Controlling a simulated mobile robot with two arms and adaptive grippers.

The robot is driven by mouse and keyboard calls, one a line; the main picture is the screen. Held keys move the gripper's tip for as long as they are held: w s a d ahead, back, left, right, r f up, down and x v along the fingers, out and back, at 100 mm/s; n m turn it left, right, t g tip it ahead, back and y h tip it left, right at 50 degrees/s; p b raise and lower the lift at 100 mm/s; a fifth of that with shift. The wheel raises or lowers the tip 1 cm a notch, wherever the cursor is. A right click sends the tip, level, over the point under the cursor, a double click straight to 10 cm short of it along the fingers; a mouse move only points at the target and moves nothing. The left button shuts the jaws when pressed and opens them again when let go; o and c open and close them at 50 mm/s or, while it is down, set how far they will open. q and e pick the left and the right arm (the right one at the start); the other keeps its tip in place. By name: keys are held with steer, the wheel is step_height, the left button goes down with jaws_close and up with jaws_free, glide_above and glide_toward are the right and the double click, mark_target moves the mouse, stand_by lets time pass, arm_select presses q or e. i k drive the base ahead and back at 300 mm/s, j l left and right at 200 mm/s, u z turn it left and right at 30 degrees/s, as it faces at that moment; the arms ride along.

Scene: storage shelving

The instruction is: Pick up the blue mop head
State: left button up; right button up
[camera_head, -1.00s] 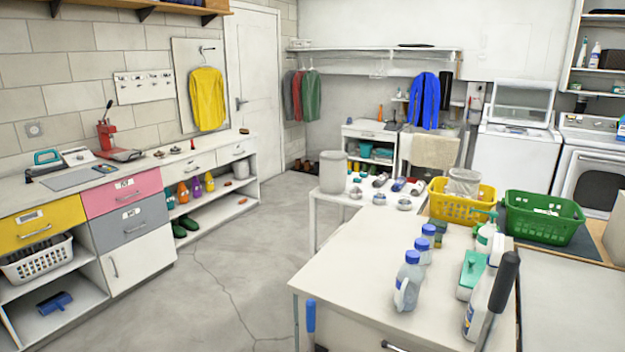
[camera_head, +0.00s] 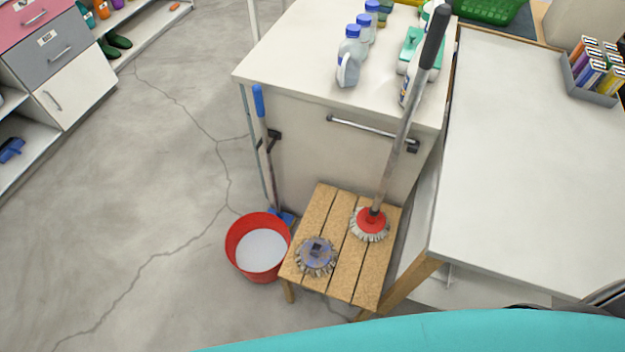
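A round mop head (camera_head: 316,256) with a blue-grey centre and pale strands around it lies on the left front of a small slatted wooden stool (camera_head: 345,284). It has no handle attached. A second mop head, red (camera_head: 370,221) with pale strands, sits further back and to the right on the stool, with a long grey handle (camera_head: 404,125) rising from it, dark at its top. Neither of my grippers shows in the head view.
A red bucket (camera_head: 234,262) with pale contents stands on the floor left of the stool. A blue-handled tool (camera_head: 267,165) leans on the white cabinet (camera_head: 315,165) behind. Bottles (camera_head: 348,62) stand on its top. A white table (camera_head: 540,170) is at right. Floor at left is clear.

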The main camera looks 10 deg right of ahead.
mark_target(315, 254)
steer(key=k+l, duration=0.4)
steer(key=i+j+z, duration=0.15)
steer(key=j+z, duration=0.2)
steer(key=j, duration=0.45)
steer(key=j+z, duration=0.4)
steer(key=j, duration=0.4)
steer(key=j+z, duration=0.35)
steer(key=j, duration=0.45)
steer(key=k, duration=0.05)
